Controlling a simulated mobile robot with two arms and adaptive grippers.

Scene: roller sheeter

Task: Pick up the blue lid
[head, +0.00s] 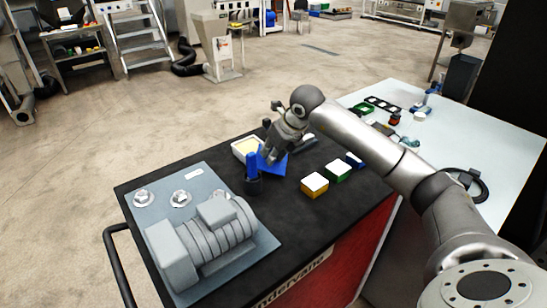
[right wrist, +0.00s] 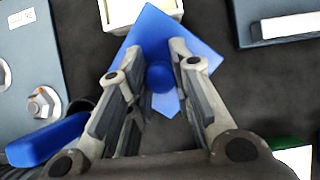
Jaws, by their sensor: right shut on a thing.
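The blue lid (head: 279,168) is a flat blue square with a round knob, near the far edge of the black cart top. My right gripper (head: 268,157) comes down over it from above. In the right wrist view my right gripper (right wrist: 155,65) has its fingers on either side of the knob of the blue lid (right wrist: 144,35) and is shut on it. I cannot tell whether the lid touches the cart or hangs just above it. My left gripper is not in view.
A white container with yellow inside (head: 240,150) is left of the lid. A blue handle (head: 251,163) stands upright in a dark holder close by. A motor (head: 205,243) on a grey plate is at the front left.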

